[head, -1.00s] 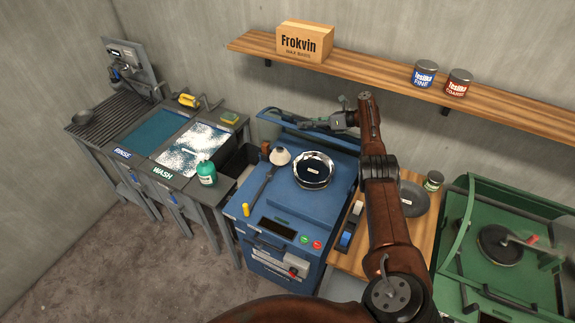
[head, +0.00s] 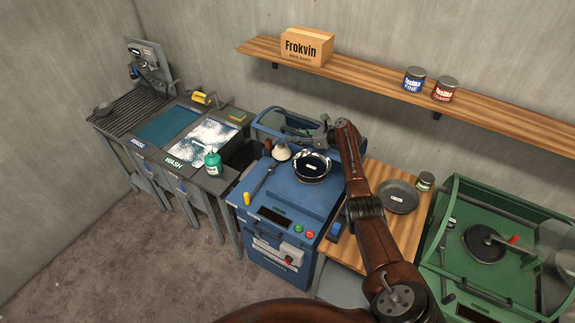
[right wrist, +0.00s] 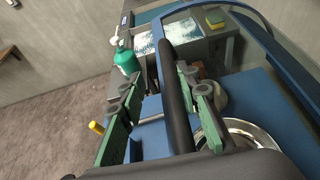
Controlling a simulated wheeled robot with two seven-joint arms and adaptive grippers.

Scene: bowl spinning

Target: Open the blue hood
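The blue hood (head: 268,127) is a curved blue frame with a see-through panel at the back of the blue machine (head: 262,216). It stands back from the shiny bowl (head: 312,167), which is uncovered. My right gripper (head: 322,133) is at the hood's right side, above and behind the bowl. In the right wrist view, the blue hood frame (right wrist: 272,58) arcs across the upper right. A dark bar (right wrist: 176,95) runs between my gripper's green-padded fingers, which are spread apart; I cannot tell whether they touch it. My left gripper is out of view.
A sink unit (head: 165,142) with a green bottle (head: 213,163) stands left. A wooden table with a dark pan (head: 398,196) and a green machine (head: 500,270) stand right. A shelf (head: 380,85) runs above.

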